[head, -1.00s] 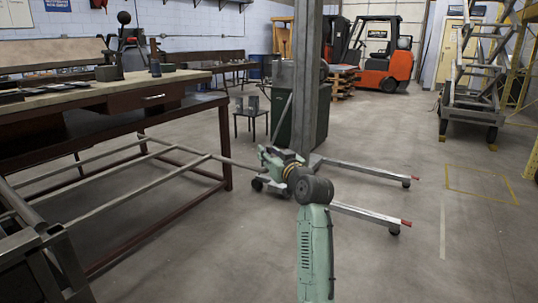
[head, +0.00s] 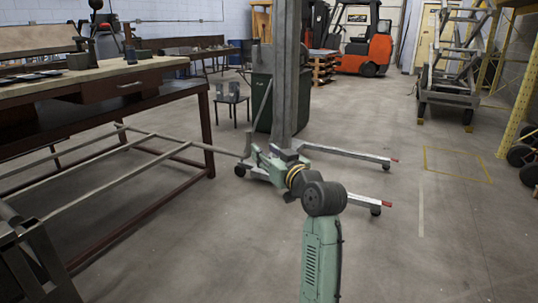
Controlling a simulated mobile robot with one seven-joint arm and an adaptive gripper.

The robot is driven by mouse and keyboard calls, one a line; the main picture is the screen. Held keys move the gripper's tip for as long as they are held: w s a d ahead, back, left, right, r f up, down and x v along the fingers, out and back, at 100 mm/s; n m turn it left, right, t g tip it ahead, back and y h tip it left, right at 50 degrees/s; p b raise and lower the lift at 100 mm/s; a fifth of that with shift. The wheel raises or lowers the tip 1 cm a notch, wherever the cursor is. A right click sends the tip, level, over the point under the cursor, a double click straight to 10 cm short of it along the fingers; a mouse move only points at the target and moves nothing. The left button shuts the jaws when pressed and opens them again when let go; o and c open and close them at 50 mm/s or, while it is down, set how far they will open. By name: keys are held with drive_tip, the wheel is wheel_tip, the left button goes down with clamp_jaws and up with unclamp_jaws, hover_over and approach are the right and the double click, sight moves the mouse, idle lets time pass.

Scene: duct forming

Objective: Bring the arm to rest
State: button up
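My arm (head: 322,255) rises from the bottom edge, right of centre, as a pale green link. It meets a dark round joint (head: 323,198). Beyond the joint, a section with a yellowish ring (head: 296,178) points away and to the left. No gripper fingers can be made out, and nothing is seen held.
A workbench (head: 150,103) with a lower rail frame stands at left. A grey post (head: 285,80) rises behind the hoist, whose legs (head: 345,153) reach right. An orange forklift (head: 365,50) and wheeled stairs (head: 450,85) stand farther back. The right foreground floor is clear.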

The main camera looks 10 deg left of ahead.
drive_tip(key=shift+s+d, duration=0.4)
drive_tip(key=shift+s, duration=0.1)
